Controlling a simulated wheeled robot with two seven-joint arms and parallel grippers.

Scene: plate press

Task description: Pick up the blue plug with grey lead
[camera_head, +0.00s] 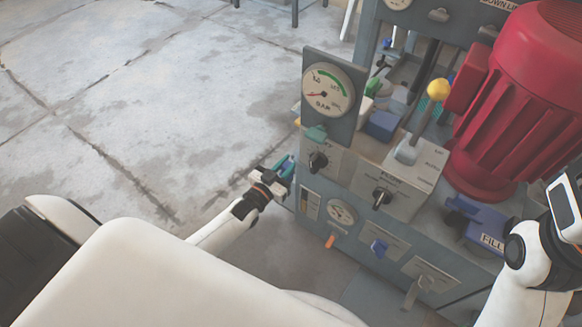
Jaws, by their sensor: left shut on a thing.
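My left gripper (277,178) reaches in from the left and is shut at the left side of the machine's front panel. It is shut on a small blue piece (286,163), which looks like the blue plug. Its fingers cover much of the piece, and I cannot make out a grey lead. The piece is close to the panel's left edge; I cannot tell whether they touch. My right arm shows at the right edge, but its gripper fingers are not visible.
A yellow-knobbed lever (438,90) and a red motor (520,110) stand above. Open concrete floor (130,110) lies left.

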